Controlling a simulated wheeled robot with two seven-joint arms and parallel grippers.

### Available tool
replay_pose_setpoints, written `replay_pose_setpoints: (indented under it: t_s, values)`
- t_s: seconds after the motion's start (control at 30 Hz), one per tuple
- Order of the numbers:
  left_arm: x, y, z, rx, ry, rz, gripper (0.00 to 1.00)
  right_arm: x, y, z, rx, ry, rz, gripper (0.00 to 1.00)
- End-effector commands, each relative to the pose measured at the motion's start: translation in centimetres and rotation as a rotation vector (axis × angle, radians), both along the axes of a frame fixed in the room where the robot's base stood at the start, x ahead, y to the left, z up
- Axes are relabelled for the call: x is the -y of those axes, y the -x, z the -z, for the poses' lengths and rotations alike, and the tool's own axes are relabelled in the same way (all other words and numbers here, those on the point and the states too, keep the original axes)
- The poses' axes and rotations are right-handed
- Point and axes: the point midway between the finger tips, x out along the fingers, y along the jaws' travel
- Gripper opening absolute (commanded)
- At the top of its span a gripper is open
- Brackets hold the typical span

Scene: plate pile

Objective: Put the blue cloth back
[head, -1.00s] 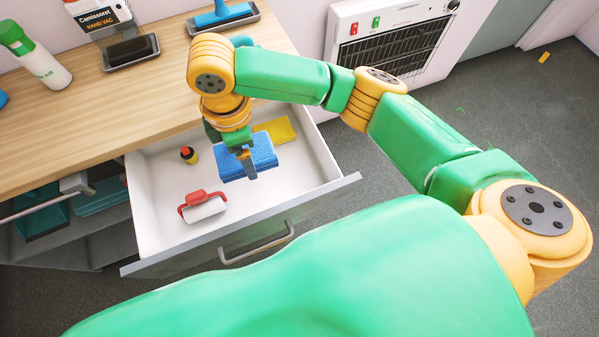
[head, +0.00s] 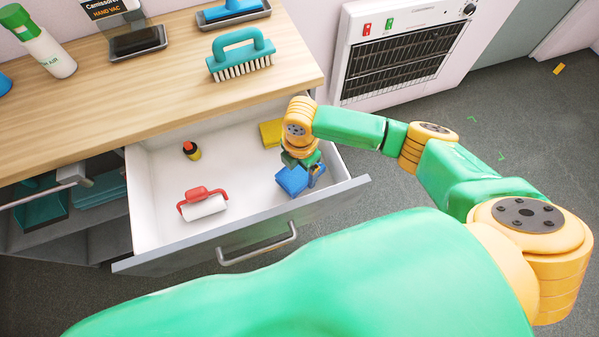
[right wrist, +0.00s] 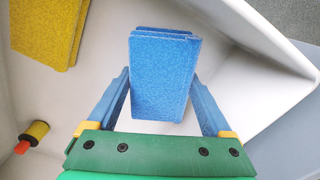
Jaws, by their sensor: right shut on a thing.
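The blue cloth (head: 291,180), a thick folded block, is inside the open white drawer (head: 160,165) near its front right corner. My right gripper (head: 311,176) points down into the drawer and is shut on the cloth. In the right wrist view the cloth (right wrist: 163,75) sits between the two blue fingers of the gripper (right wrist: 162,98). I cannot tell whether the cloth touches the drawer floor. My left gripper is not in view.
A teal brush (head: 241,55) stands on the wooden counter (head: 150,85). The drawer's middle floor is clear.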

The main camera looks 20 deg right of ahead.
Motion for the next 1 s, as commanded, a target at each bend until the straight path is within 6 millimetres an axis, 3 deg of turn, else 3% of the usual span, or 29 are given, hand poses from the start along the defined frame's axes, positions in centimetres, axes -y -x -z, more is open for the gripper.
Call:
replay_pose_setpoints:
  t_s: [0.13,0.47,0.5,0.57,0.87,1.0]
  values:
    - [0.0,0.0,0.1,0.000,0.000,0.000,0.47,-0.2,0.1,2.4,-0.002,0.000,-0.002,0.32]
    - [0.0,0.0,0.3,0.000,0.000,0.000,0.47,-0.2,0.1,2.8,0.000,-0.001,-0.001,0.32]
    - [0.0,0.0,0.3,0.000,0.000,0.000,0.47,-0.2,0.1,2.9,0.000,-0.001,-0.001,0.87]
    - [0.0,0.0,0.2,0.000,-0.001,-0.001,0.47,-0.2,0.1,2.8,0.000,-0.001,-0.001,1.00]
    - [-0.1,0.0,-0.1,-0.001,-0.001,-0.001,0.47,-0.2,0.0,2.1,0.001,-0.002,-0.002,1.00]
    - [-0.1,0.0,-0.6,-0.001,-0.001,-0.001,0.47,-0.2,-0.1,-0.5,0.005,-0.003,-0.003,1.00]
